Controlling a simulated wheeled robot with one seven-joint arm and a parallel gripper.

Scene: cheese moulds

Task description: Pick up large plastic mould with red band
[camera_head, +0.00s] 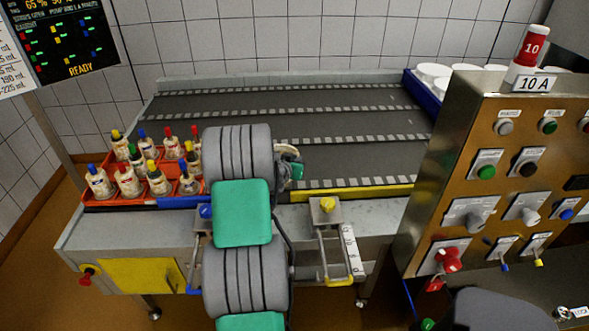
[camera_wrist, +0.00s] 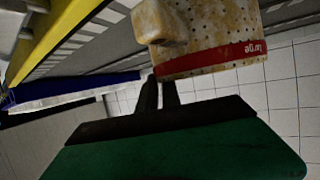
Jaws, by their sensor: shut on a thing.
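The large mould (camera_wrist: 200,25) is cream-brown and dotted with small holes, with a red band marked "large" around it. In the wrist view it fills the top middle and looks tilted. My gripper (camera_wrist: 162,84) is shut on the mould at its banded end; the fingers look nearly together, and the exact contact is hard to see. In the head view my arm hides most of the gripper (camera_head: 296,168). Only a small pale part of what seems to be the mould (camera_head: 287,151) shows there, above the front of the belt table.
A conveyor table (camera_head: 350,125) with dark belts lies behind my arm. Orange crates (camera_head: 98,205) with several colour-capped bottles stand at its left. A blue crate (camera_head: 422,96) with white tubs is at the back right. A control panel (camera_head: 480,130) stands at the right.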

